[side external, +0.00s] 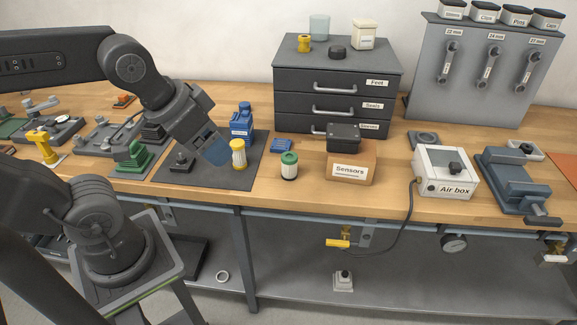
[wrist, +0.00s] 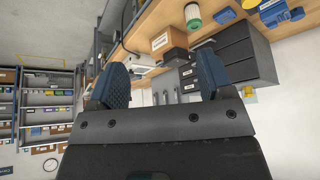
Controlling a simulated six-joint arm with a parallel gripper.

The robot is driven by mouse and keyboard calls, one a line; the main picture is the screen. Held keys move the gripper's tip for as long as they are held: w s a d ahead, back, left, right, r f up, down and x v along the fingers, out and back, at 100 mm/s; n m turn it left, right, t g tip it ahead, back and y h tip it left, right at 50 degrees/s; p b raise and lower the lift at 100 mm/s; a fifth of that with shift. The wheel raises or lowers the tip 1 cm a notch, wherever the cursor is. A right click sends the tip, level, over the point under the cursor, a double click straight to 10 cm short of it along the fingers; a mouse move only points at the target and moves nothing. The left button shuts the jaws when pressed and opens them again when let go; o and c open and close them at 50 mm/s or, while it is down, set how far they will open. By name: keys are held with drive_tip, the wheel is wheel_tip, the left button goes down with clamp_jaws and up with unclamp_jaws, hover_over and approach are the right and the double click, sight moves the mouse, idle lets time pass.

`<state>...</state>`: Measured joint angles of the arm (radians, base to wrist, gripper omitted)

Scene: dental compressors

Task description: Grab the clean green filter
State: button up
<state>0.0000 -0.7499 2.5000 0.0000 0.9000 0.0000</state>
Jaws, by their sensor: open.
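The green filter (side external: 289,166), a white pleated cylinder with a green cap, stands upright on the wooden bench, just right of the dark mat. It also shows at the top of the wrist view (wrist: 193,14). My gripper (side external: 217,152) is open and empty. It is left of the green filter and apart from it, beside or above a yellow-capped filter (side external: 238,154) on the mat; I cannot tell whether it touches that one. In the wrist view the blue fingers of my gripper (wrist: 161,74) stand wide apart with nothing between them.
A cardboard Sensors box (side external: 351,168) with a black item on top stands right of the green filter. A small blue block (side external: 281,146) lies behind it, with a drawer cabinet (side external: 335,85) farther back. A blue device (side external: 242,124) stands on the mat. Bench in front of the filter is clear.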

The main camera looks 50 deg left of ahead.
drive_tip(key=n+g+y, duration=0.3)
drive_tip(key=n, duration=0.6)
hover_over(289, 156)
drive_tip(key=s+d, duration=0.3)
wheel_tip(289, 156, down, 10)
drive_tip(key=x, duration=1.3)
drive_tip(key=shift+w+a+r, duration=0.15)
drive_tip(key=shift+w, duration=0.2)
drive_tip(key=shift+t, duration=0.3)
drive_tip(key=c, duration=1)
drive_tip(key=shift+r, duration=0.1)
